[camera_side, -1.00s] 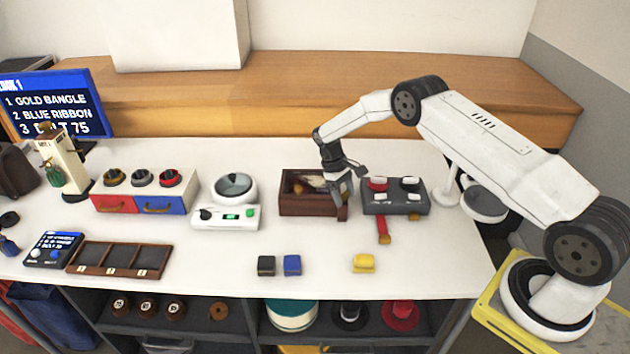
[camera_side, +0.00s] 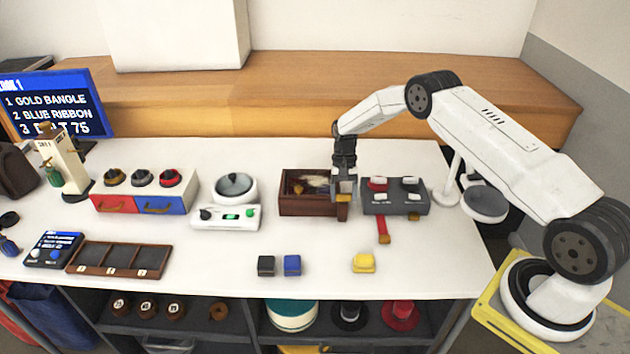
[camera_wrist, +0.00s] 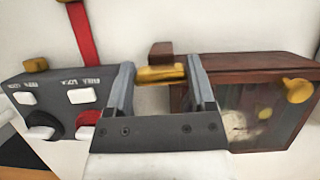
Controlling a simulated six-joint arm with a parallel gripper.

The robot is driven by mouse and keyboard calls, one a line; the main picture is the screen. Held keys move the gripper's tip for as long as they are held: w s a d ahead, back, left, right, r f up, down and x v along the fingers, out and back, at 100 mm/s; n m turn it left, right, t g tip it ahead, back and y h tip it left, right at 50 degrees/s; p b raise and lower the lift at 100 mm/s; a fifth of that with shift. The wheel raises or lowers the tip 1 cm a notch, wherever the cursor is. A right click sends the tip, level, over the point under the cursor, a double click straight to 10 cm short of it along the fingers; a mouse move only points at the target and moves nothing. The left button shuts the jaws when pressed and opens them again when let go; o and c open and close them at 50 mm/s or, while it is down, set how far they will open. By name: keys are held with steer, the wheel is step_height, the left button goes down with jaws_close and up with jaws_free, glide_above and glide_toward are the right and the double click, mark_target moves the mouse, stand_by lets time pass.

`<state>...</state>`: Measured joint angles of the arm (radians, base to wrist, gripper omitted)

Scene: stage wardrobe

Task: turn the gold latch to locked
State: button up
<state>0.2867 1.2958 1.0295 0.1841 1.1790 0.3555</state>
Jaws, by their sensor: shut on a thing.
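The gold latch (camera_wrist: 160,74) is a flat gold bar at the edge of a dark wooden box (camera_wrist: 255,66). A small brown block (camera_wrist: 160,51) sits just beyond the bar. My gripper (camera_wrist: 161,78) has one finger at each end of the bar and is shut on it. In the side view my gripper (camera_side: 343,188) points down at the right front corner of the box (camera_side: 305,208), and a bit of gold (camera_side: 342,197) shows between the fingers. The fingers partly hide the latch there. No lock marking shows beside it.
A grey switch box (camera_side: 395,207) with red and white knobs stands close to the right. A red strap (camera_side: 383,228) lies before it. A white scale (camera_side: 226,217) stands to the left. Yellow (camera_side: 364,263), blue (camera_side: 292,265) and black (camera_side: 266,265) blocks lie in front.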

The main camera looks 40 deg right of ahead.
steer(key=shift+m, duration=0.3)
steer(key=o, duration=1.2)
steer(key=v, duration=0.7)
steer(key=shift+d+r, duration=0.2)
steer(key=shift+r, duration=0.15)
